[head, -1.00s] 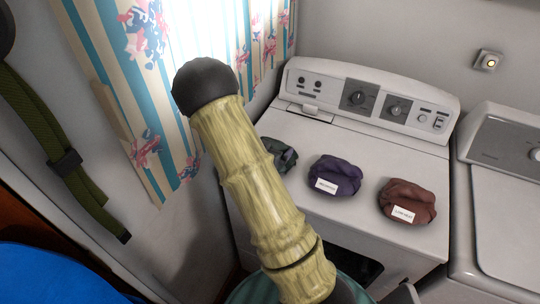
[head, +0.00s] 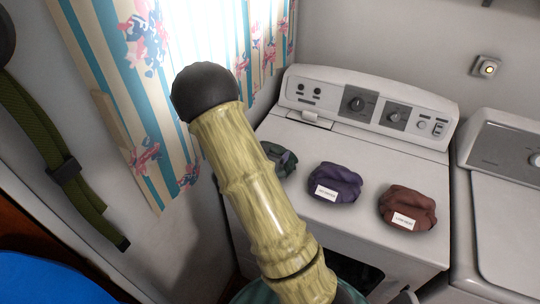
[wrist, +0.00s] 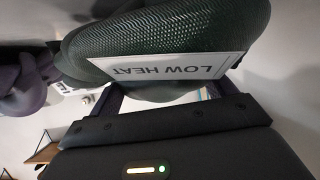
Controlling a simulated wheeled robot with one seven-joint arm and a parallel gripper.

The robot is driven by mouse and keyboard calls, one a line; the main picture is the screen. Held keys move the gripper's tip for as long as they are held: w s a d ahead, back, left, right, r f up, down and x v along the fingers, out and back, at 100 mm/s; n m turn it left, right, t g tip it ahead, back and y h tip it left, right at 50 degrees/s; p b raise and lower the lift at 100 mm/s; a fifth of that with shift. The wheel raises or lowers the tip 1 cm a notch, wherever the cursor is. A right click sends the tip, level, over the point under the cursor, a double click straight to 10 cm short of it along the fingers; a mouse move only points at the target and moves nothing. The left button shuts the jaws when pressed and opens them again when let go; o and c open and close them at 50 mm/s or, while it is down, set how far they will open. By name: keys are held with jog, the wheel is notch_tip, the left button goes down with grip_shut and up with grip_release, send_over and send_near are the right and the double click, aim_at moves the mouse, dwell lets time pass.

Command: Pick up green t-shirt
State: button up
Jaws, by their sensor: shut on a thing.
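The green t-shirt is a dark green folded bundle (head: 282,158) at the left of the white machine's top, partly hidden behind my arm in the head view. In the wrist view the green t-shirt (wrist: 165,35) fills the top, and its white label reads "LOW HEAT", upside down. My gripper (wrist: 160,92) is shut on the green t-shirt, whose near edge lies between the fingers. The fingertips are hidden by the cloth. In the head view my gripper is hidden behind the arm. I cannot tell whether the cloth is clear of the machine top.
A purple bundle (head: 335,182) and a reddish-brown bundle (head: 407,207), both labelled, sit to the right on the white machine (head: 300,135). The purple one (wrist: 22,85) also shows in the wrist view. A striped curtain (head: 120,60) hangs at left. Another white machine (head: 505,200) stands at right.

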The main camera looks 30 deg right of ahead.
notch_tip(320, 180, up, 9)
dwell(0.3)
dwell(0.7)
